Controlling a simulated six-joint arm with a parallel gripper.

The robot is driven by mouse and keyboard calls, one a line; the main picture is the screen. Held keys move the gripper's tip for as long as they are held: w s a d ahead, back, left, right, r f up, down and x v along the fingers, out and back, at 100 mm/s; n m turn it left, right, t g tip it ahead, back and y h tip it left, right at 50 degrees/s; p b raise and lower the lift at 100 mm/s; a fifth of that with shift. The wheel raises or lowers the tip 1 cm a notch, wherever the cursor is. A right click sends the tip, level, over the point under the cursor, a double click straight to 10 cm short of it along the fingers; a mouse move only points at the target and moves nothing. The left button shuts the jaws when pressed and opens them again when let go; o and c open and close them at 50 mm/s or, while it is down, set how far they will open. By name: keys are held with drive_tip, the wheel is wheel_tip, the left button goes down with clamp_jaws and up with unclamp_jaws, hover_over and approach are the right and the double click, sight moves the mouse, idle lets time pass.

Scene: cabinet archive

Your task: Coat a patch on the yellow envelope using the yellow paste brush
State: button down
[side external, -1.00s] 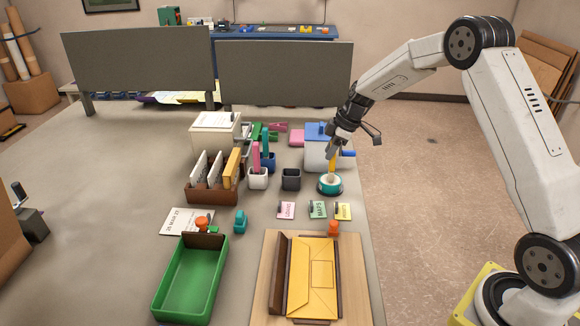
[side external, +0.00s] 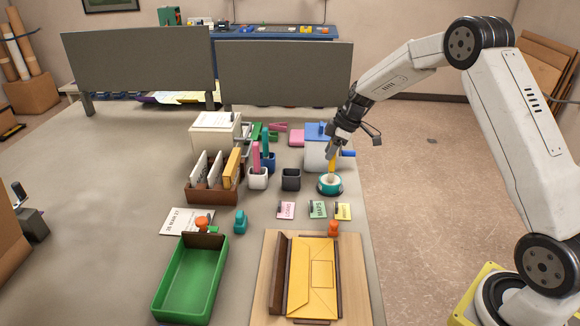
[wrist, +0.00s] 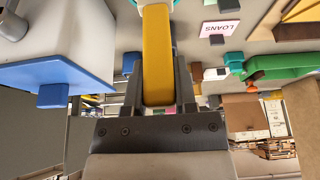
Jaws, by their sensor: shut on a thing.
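The yellow envelope (side external: 311,276) lies flat in a dark brown holder on a wooden board at the table's front right. A rectangular outline shows on its face. My gripper (side external: 332,150) is shut on the yellow paste brush (side external: 332,167), whose yellow handle (wrist: 157,50) fills the gap between the fingers in the wrist view. The brush stands about upright, its lower end in the teal-rimmed paste pot (side external: 330,185). The bristles are hidden in the pot.
A blue-and-white box (side external: 320,150) with a blue handle stands just behind the pot. Small label cards (side external: 317,210) and an orange-topped stamp (side external: 333,228) lie between pot and envelope. A green tray (side external: 188,281) is at front left.

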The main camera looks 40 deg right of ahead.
drive_tip(key=shift+f, duration=0.1)
idle(0.3)
drive_tip(key=shift+r, duration=3.55)
drive_tip(key=s+a+f+m+t+h, duration=0.1)
drive_tip(key=s+a+f+m+h, duration=0.2)
drive_tip(key=s+a+m, duration=0.6)
drive_tip(key=shift+s+a, duration=0.6)
drive_tip(key=shift+a, duration=1.9)
